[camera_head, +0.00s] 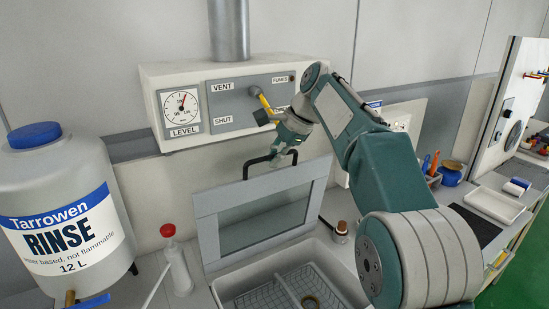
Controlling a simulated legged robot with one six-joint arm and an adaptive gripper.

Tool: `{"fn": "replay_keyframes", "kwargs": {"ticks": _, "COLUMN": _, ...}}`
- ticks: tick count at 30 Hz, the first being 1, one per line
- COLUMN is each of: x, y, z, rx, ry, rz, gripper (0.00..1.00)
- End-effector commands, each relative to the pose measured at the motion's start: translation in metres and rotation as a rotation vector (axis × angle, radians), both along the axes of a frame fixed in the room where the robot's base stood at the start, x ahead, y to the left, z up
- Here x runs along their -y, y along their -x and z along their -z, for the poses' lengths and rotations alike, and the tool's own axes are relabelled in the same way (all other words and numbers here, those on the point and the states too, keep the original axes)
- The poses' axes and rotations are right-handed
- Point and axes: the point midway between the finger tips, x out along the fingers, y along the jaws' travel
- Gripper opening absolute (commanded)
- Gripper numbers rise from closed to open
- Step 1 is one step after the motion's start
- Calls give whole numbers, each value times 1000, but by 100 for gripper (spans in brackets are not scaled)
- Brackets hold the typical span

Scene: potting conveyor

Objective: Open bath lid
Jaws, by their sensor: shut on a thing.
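The bath lid (209,232), a grey frame with a clear window, stands tilted up at the back of the bath. Its black bar handle (246,168) is on the upper edge. My gripper (284,156) is shut on the right part of this handle; the fingers hide some of it. Below the lid, the open bath (232,294) shows a wire basket (262,298) inside, with a small ring-shaped item in it. My arm hides the bath's right side.
A control box (160,72) with a level dial, VENT and SHUT labels and a yellow lever (265,103) is close behind my gripper. A RINSE tank (65,225) and red-capped bottle (176,262) stand left. A small brown-capped bottle (341,230) stands right of the lid.

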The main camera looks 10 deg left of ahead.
Motion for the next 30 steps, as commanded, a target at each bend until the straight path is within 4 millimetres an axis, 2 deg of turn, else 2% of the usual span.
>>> {"fn": "replay_keyframes", "kwargs": {"ticks": 1, "x": -1, "y": 0, "z": 0, "rx": -1, "ry": -1, "rz": -2, "gripper": 0}}
{"fn": "replay_keyframes", "kwargs": {"ticks": 2, "x": -1, "y": 0, "z": 0, "rx": -1, "ry": -1, "rz": -2, "gripper": 29}}
{"fn": "replay_keyframes", "kwargs": {"ticks": 3, "x": -1, "y": 0, "z": 0, "rx": -1, "ry": -1, "rz": -2, "gripper": 31}}
{"fn": "replay_keyframes", "kwargs": {"ticks": 15, "x": 3, "y": 0, "z": -4, "rx": 1, "ry": -1, "rz": -1, "gripper": 31}}
{"fn": "replay_keyframes", "kwargs": {"ticks": 25, "x": 26, "y": 0, "z": -45, "rx": 2, "ry": -1, "rz": 0, "gripper": 31}}
{"fn": "replay_keyframes", "kwargs": {"ticks": 30, "x": 31, "y": 0, "z": -57, "rx": 0, "ry": -1, "rz": -1, "gripper": 31}}
